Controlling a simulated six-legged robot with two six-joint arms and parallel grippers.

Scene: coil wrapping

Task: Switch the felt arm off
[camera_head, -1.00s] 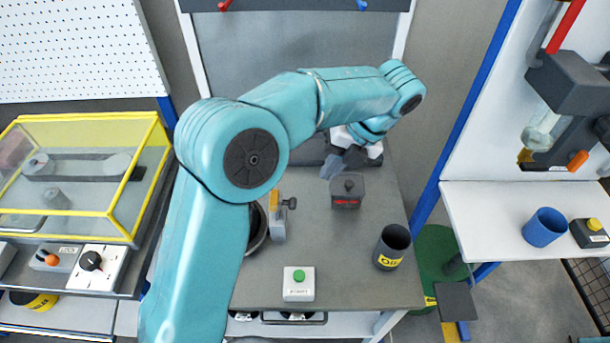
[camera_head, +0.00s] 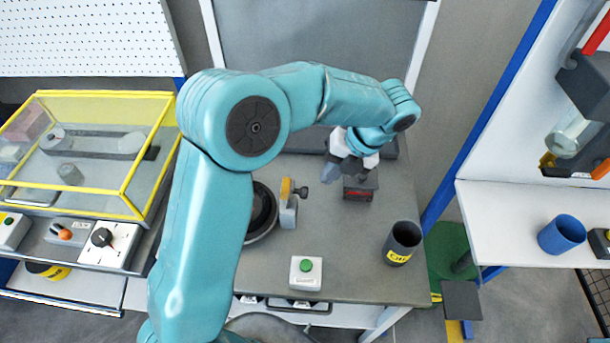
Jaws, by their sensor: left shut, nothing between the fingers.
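A dark box with a red label (camera_head: 360,194) stands on the grey bench (camera_head: 345,255). In the head view my left gripper (camera_head: 340,174) is at the box's upper left, shut and empty. It partly covers the box's top, and the knob there is hidden; I cannot tell whether the fingers touch it. An orange-and-grey lever piece (camera_head: 288,208) stands left of the box, beside a dark round ring (camera_head: 261,212). I cannot tell which of these is the felt arm's control. My right gripper is not in view.
A white box with a green button (camera_head: 306,272) and a dark cup with a yellow label (camera_head: 402,243) stand near the front. A yellow-framed clear case (camera_head: 90,150) is at left. A white shelf with a blue cup (camera_head: 562,235) is at right.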

